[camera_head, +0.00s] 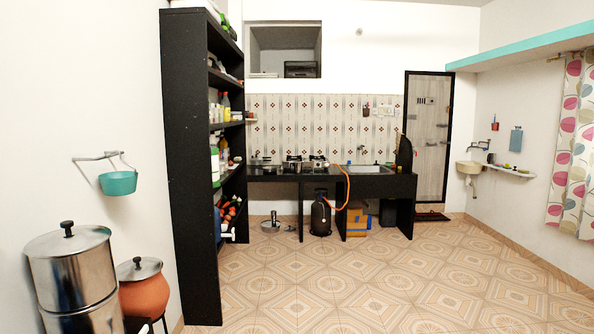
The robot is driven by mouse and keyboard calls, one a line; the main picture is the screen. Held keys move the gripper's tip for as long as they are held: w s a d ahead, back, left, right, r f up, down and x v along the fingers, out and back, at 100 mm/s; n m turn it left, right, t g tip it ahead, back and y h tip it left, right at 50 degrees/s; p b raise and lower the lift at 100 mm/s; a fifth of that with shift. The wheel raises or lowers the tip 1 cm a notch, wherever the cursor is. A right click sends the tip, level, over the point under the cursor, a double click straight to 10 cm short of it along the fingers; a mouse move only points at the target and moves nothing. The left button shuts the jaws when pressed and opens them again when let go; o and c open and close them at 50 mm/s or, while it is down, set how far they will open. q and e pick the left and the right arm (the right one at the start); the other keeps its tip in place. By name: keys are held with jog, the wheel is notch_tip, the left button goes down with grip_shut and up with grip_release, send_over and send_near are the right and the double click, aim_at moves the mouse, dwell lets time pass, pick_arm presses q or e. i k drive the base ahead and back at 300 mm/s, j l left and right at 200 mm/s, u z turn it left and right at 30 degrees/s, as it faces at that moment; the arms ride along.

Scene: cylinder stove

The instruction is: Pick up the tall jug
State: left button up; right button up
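I cannot clearly make out a tall jug from here. Small vessels stand near the gas stove (305,164) on the black counter (385,186), too small to tell apart. A tall steel container (70,275) with a lid and black knob stands at the lower left, its bottom cut off by the frame. An orange-brown pot (145,297) with a grey lid stands beside it. Neither of my grippers is in view.
A tall black shelf (190,170) with several bottles stands left of centre. A dark gas cylinder (320,215) with an orange hose is under the counter. A steel item (272,223) lies on the floor. The tiled floor (380,285) ahead is clear.

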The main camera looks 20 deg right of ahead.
aim_at(298, 165)
jog(key=i+l+z, duration=0.2)
jog(key=i+l, duration=0.15)
jog(key=l, duration=0.15)
jog(key=i+l+z, duration=0.15)
jog(key=i, duration=0.3)
jog(key=i+l+z, duration=0.1)
jog(key=i+l, duration=0.25)
jog(key=i+l+z, duration=0.15)
jog(key=i, duration=0.4)
jog(key=i+l+z, duration=0.15)
jog(key=i, duration=1.65)
jog(key=i+u, duration=0.1)
jog(key=i, duration=1.15)
jog(key=i+l, duration=0.15)
jog(key=i, duration=1.15)
jog(key=i+j+u, duration=0.1)
jog(key=i+u, duration=0.2)
jog(key=i, duration=0.7)
jog(key=i+l+u, duration=0.25)
jog(key=i, duration=0.7)
jog(key=i+j, duration=0.05)
jog(key=j, duration=0.1)
